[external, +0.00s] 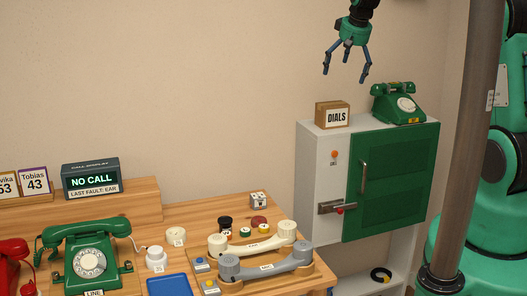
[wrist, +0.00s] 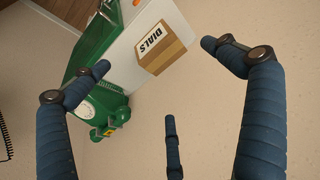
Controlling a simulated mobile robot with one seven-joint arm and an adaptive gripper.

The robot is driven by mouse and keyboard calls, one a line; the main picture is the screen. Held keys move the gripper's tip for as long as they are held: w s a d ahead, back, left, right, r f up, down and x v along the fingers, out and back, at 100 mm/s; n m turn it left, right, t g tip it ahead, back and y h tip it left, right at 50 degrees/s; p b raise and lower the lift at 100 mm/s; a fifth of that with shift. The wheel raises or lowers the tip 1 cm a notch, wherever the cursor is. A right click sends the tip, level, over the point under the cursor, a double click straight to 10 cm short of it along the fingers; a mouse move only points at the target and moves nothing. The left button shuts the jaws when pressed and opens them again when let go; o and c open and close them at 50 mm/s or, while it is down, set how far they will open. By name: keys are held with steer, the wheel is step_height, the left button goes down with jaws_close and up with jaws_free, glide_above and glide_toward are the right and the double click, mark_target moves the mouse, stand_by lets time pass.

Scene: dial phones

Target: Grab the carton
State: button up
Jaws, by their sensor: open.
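The carton (external: 331,115) is a small brown box with a white "DIALS" label. It sits upright on the left part of the cabinet's top. My gripper (external: 346,76) is open and empty, with its fingers spread, in the air above the cabinet and a little right of the carton. In the wrist view the carton (wrist: 161,47) shows in the upper middle, between and beyond the spread fingers (wrist: 160,90), and nothing touches it.
A green dial phone (external: 398,103) stands on the cabinet just right of the carton. The cabinet (external: 320,175) has a green door with a handle. A wooden desk (external: 130,232) at left holds phones, handsets and small parts. The air above the carton is clear.

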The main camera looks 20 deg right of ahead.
mark_target(335, 103)
steer(key=w+f, duration=0.1)
steer(key=w, duration=0.1)
steer(key=w+d+f, duration=0.1)
steer(key=f, duration=0.1)
steer(key=shift+w+p, duration=0.35)
steer(key=shift+p, duration=0.05)
steer(key=shift+x, duration=4.3)
steer(key=shift+f, duration=0.15)
steer(key=shift+x, duration=2.45)
steer(key=shift+s, duration=0.15)
steer(key=c, duration=1.6)
